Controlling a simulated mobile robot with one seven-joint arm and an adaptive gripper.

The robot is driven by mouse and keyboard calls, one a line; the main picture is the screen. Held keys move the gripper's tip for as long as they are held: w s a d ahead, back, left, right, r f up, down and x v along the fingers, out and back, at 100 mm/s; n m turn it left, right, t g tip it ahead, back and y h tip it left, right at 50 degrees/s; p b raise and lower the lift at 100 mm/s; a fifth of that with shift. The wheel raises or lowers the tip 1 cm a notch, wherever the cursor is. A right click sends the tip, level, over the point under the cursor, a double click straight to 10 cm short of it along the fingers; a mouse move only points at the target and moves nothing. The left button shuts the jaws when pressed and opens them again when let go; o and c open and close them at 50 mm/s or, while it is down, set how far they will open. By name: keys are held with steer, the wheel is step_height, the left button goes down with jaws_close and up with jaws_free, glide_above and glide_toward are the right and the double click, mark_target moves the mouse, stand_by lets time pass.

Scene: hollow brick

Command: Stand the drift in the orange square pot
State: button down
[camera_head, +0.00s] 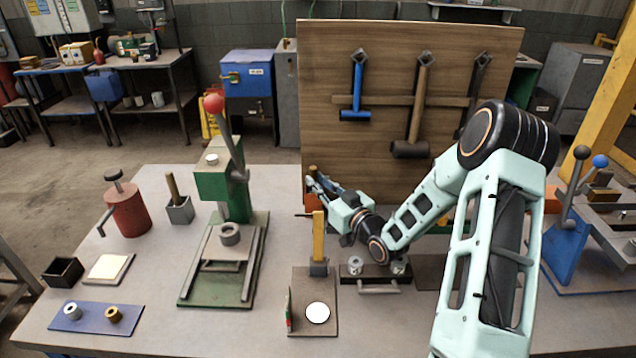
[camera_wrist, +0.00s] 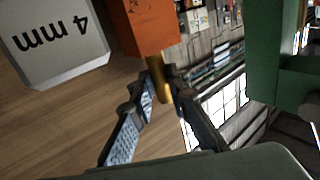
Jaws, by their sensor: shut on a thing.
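My gripper (camera_wrist: 160,84) is shut on the drift (camera_wrist: 157,68), a short brass-coloured rod held between the two fingertips. The orange square pot (camera_wrist: 150,24) is at the top of the wrist view, and the drift's far end meets its edge there. I cannot tell whether that end is inside the pot or just at its mouth. In the head view my gripper (camera_head: 316,182) is in front of the wooden board's lower left, with the orange pot (camera_head: 310,201) just below it, partly hidden by the fingers.
A grey block marked "4 mm" (camera_wrist: 55,38) is beside the orange pot in the wrist view. The wooden tool board (camera_head: 400,60) stands close behind my gripper. A green press (camera_head: 222,185) is to the left. A yellow upright piece (camera_head: 318,235) stands in front.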

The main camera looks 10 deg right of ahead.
steer(key=shift+f+b, duration=0.4)
steer(key=c, duration=1.8)
jaws_free()
step_height(320, 180, up, 10)
